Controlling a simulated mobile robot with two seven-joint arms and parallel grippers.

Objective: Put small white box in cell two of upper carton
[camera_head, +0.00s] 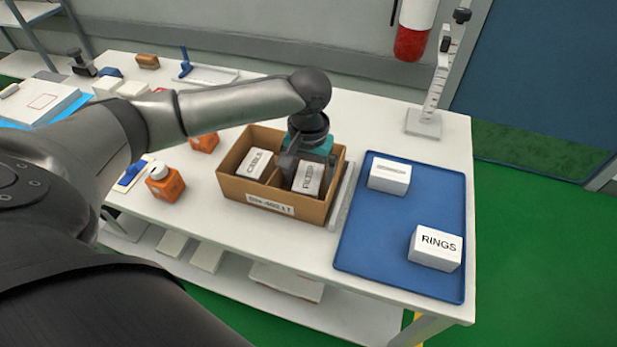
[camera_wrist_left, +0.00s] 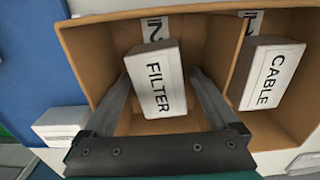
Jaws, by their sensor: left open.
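The brown carton (camera_head: 258,200) stands on the white table and is split by a divider into cells. A white box marked CABLE (camera_head: 254,163) sits in its left cell and a white box marked FILTER (camera_head: 308,177) in its right cell. My left gripper (camera_head: 308,160) reaches down into the right cell, open. In the left wrist view its fingers stand on either side of the FILTER box (camera_wrist_left: 156,80), with visible gaps; the CABLE box (camera_wrist_left: 270,78) lies beyond the divider. My right gripper is not in view.
Right of the carton, a blue tray (camera_head: 385,233) holds a white box with a small unreadable label (camera_head: 389,177) and a RINGS box (camera_head: 435,248). Orange bottles (camera_head: 165,183) stand left. A stand (camera_head: 424,120) rises at the back right.

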